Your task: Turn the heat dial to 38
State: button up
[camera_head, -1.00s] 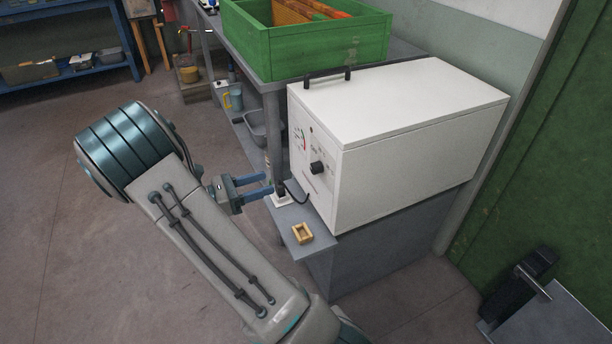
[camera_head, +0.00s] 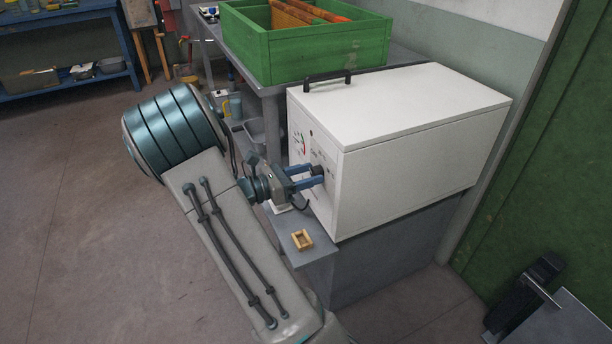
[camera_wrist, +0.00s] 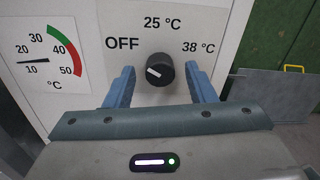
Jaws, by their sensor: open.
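The heat dial (camera_wrist: 159,70) is a round black knob with a white pointer line on the white box's (camera_head: 415,125) front panel. Around it in the wrist view are the labels OFF, 25 °C and 38 °C. The white line slants up to the left, toward OFF. My gripper (camera_wrist: 163,88) is open, with one blue finger on each side of the dial; I cannot tell whether they touch it. In the head view my gripper (camera_head: 318,174) is at the panel, and the dial (camera_head: 318,169) is partly covered by the fingers.
A temperature gauge (camera_wrist: 47,62) left of the dial has its needle near 10. A small wooden frame (camera_head: 302,240) lies on the grey stand (camera_head: 315,252) below the box. A green crate (camera_head: 310,55) stands on the bench behind. The floor at left is clear.

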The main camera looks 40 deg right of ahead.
jog(key=c, duration=1)
